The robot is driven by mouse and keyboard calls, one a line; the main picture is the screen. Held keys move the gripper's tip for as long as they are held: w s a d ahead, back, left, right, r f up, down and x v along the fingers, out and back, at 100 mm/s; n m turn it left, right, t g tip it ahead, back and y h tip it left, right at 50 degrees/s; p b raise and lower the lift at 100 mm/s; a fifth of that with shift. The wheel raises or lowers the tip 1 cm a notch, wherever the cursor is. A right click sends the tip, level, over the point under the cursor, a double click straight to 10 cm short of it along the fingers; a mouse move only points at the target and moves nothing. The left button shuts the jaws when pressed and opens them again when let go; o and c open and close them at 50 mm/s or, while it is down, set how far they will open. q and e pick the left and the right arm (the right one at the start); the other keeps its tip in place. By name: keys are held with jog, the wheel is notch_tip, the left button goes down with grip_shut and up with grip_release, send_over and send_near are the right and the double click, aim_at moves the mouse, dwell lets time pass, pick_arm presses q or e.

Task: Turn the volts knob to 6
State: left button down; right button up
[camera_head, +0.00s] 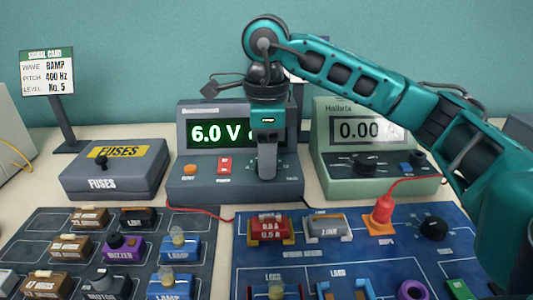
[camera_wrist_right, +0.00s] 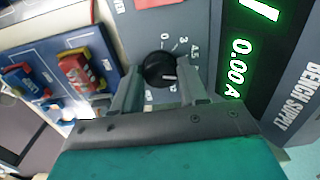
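The bench supply (camera_head: 188,163) stands at the middle back, and its green display (camera_head: 220,133) reads 6.0 V. In the right wrist view, the black volts knob (camera_wrist_right: 158,68) sits on the grey panel, its white pointer line toward the right side; its scale is partly hidden. My right gripper (camera_head: 266,168) reaches down in front of the supply and hides the knob in the head view. In the right wrist view its two fingers (camera_wrist_right: 160,84) are apart, one on each side of the knob, with gaps showing. My left gripper is not in view.
An orange button (camera_head: 190,169) and a red switch (camera_head: 224,166) sit left of the knob. A green meter (camera_head: 322,170) stands to the right, a fuses box (camera_head: 112,182) to the left.

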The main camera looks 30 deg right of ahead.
jog(key=o, duration=0.4)
pick_arm(q)
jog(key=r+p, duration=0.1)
jog(key=p, duration=0.1)
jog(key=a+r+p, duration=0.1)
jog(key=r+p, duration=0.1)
jog(key=p, duration=0.1)
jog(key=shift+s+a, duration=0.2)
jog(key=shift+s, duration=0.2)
pick_arm(e)
notch_tip(320, 180, up, 13)
jog(key=shift+f, duration=0.1)
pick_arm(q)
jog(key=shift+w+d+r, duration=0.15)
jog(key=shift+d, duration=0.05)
pick_arm(e)
jog(key=shift+s, duration=0.1)
